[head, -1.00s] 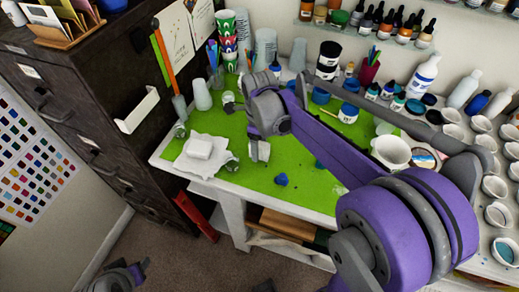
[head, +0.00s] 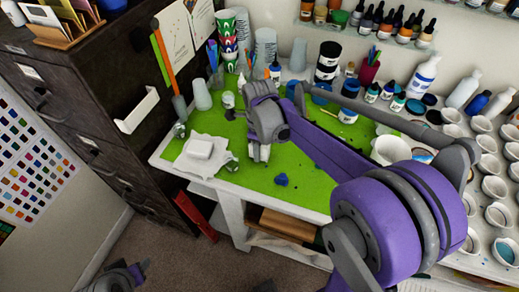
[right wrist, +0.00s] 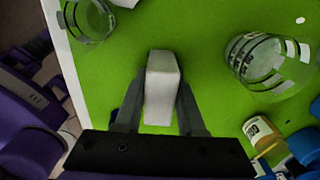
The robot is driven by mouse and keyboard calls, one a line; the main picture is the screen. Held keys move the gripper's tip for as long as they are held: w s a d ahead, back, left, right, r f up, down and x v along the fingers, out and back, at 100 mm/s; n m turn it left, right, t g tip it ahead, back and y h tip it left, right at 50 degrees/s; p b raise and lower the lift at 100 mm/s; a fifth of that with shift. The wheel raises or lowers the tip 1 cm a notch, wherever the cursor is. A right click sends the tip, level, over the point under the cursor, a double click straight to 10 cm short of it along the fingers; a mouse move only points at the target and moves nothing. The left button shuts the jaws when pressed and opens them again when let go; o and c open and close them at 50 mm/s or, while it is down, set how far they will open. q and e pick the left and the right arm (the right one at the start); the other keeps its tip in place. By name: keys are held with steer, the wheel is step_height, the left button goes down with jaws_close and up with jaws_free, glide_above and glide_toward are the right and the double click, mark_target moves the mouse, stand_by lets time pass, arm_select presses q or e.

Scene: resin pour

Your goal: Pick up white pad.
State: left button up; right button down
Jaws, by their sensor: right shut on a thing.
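A small white pad (right wrist: 161,88) is between the fingers of my right gripper (right wrist: 160,112) in the right wrist view, over the green mat. My right gripper is shut on it. In the head view my right gripper (head: 259,152) is above the mat's left part, with a white piece of the pad (head: 265,154) showing at its tips.
The green mat (head: 298,198) has free room at its front. Clear glass jars (right wrist: 265,62) stand near the gripper, with a yellow-labelled bottle (right wrist: 260,134). Bottles and several white cups (head: 495,187) fill the right. A dark cabinet (head: 90,110) stands left.

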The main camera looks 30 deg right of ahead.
step_height(320, 180, up, 10)
steer(key=shift+p, duration=0.3)
stand_by(0.3)
